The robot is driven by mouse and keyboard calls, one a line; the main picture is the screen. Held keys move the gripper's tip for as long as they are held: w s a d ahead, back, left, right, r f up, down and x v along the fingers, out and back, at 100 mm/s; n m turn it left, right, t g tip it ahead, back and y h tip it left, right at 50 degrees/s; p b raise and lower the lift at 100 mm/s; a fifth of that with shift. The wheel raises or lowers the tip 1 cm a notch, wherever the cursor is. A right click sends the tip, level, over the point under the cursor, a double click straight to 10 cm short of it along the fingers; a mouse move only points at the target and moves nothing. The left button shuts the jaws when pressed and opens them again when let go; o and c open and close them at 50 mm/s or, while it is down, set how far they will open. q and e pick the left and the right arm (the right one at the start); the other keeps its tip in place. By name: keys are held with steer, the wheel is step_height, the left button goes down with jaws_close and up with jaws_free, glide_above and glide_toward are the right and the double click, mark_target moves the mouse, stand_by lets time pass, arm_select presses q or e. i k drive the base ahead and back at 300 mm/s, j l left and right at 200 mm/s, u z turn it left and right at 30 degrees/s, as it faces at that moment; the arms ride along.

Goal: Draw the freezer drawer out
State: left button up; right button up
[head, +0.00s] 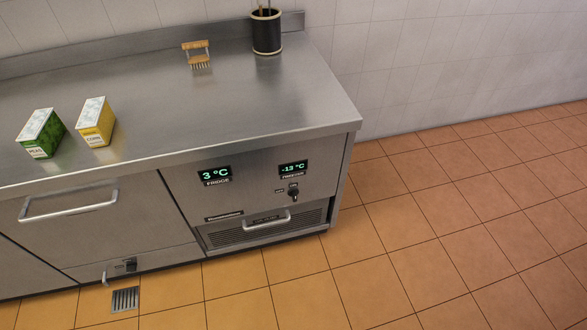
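A steel counter unit has a wide front panel (110,228) at the left with a long bar handle (70,205), and it sits flush and shut. No label on it is readable, so I cannot tell for sure that it is the freezer drawer. A slatted grille (225,237) at the lower right of the unit carries a shorter bar handle (267,222) and also sits closed. Above it are a display marked fridge at 3 °C (215,174) and one marked freezer at -13 °C (293,168). Neither of my grippers is in view.
A green box (39,136), a yellow box (97,125), a wooden brush (197,54) and a black utensil pot (267,32) stand on the steel worktop (215,110). A dark knob (293,192) is below the freezer display. The tiled floor (440,220) at right is clear, with a drain (125,299) near the unit.

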mark_target(120, 216)
steer(key=u, duration=1.65)
